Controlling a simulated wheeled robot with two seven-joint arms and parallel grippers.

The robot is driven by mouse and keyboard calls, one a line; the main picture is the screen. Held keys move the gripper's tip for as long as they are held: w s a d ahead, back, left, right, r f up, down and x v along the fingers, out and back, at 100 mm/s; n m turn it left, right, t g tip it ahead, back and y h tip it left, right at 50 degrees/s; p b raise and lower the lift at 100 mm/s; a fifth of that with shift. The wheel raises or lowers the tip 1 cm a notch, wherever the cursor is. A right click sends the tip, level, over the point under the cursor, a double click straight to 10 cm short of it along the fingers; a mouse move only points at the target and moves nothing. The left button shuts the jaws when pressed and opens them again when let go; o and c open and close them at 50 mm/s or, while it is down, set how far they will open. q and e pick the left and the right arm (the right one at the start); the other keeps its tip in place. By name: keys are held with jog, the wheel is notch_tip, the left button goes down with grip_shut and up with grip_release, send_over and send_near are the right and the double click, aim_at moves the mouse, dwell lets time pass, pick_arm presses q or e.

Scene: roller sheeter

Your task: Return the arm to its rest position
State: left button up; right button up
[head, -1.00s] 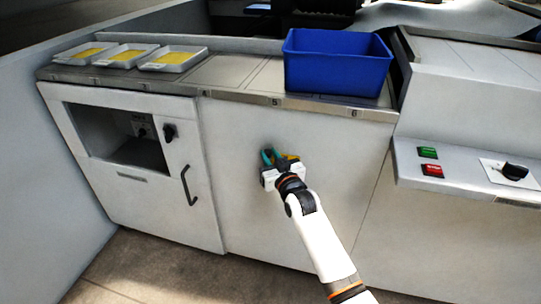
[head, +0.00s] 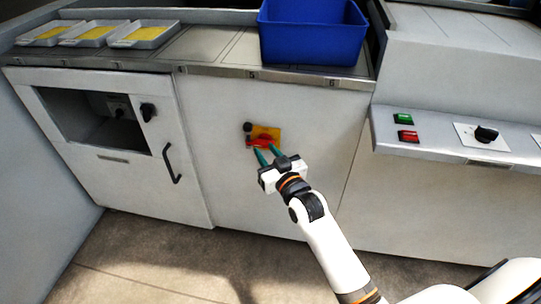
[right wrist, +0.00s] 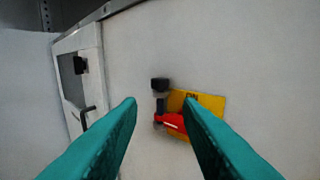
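My right gripper (head: 268,154) has teal fingers, which stand apart with nothing between them. It is in front of the white cabinet panel, just below a red rotary handle (head: 260,142) on a yellow plate (head: 266,132). In the right wrist view the two fingers (right wrist: 160,115) spread wide. The red handle (right wrist: 172,122) with a black knob (right wrist: 160,84) on the yellow plate (right wrist: 207,103) shows beyond them. I cannot tell the exact gap between fingertips and handle. My left gripper is not in view.
A blue bin (head: 312,32) stands on the counter above the panel. Several trays with yellow contents (head: 143,34) sit at the counter's left. A control shelf at right carries a green button (head: 403,118), a red button (head: 408,136) and a black knob (head: 486,134). The floor in front is clear.

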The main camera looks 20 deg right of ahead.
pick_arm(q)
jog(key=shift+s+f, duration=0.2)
pick_arm(e)
jog(key=shift+s, duration=0.95)
